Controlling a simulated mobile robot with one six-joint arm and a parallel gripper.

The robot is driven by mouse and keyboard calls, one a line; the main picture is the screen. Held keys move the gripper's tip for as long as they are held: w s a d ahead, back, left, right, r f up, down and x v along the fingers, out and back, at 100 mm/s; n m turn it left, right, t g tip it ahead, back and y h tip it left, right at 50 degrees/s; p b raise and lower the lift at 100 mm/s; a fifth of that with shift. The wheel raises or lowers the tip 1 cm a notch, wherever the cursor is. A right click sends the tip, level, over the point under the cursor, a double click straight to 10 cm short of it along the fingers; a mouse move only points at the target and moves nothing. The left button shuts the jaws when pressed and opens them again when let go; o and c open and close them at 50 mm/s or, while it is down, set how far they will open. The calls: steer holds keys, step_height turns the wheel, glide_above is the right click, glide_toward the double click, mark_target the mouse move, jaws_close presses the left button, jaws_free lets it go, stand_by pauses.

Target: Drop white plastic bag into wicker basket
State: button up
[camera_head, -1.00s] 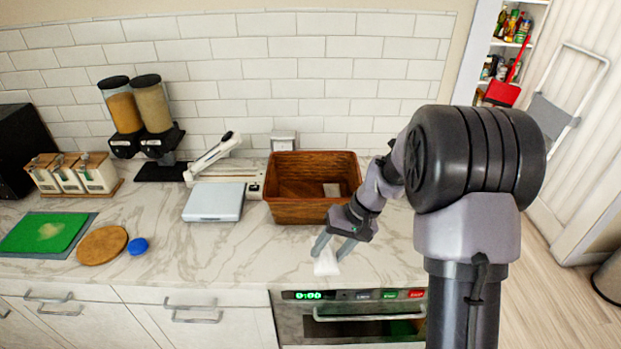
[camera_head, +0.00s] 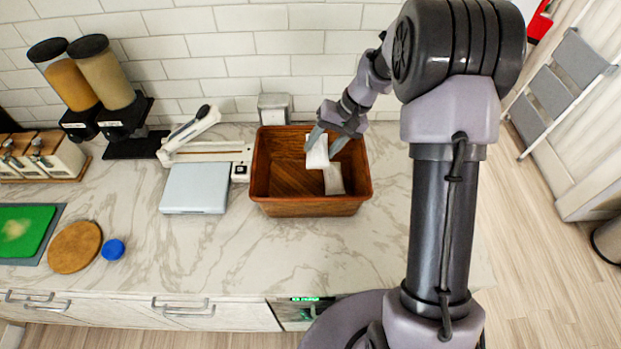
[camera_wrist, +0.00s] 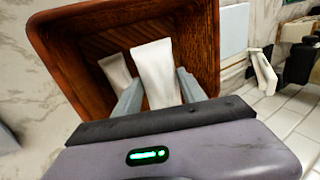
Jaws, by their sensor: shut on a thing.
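The wicker basket (camera_head: 312,207) is a brown rectangular open box on the marble counter, near the back wall. My gripper (camera_head: 325,146) is over the basket's opening, shut on a white plastic bag (camera_head: 317,153) that hangs down between the fingers. A second white bag (camera_head: 333,179) lies inside the basket on the right, just below the held one. In the wrist view the held bag (camera_wrist: 155,72) is between the two fingers, with the second bag (camera_wrist: 115,70) to its left and the basket (camera_wrist: 205,50) around both. I cannot tell whether the held bag touches the basket.
A white scale (camera_head: 195,188) and a white slicing device (camera_head: 190,137) stand left of the basket. Dispensers (camera_head: 103,75), a round board (camera_head: 74,247) and a blue lid (camera_head: 113,250) are further left. The counter in front of the basket is clear.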

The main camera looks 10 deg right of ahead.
step_height(320, 180, down, 3)
steer(key=shift+w+f+b, duration=0.1)
steer(key=shift+f+b, duration=0.05)
steer(key=shift+b, duration=0.5)
steer(key=o, duration=1.4)
steer(key=p+v, duration=0.3)
steer(key=v, duration=1.4)
steer(key=shift+d+r+p, duration=0.15)
steer(key=shift+r+p, duration=0.15)
steer(key=shift+r, duration=0.05)
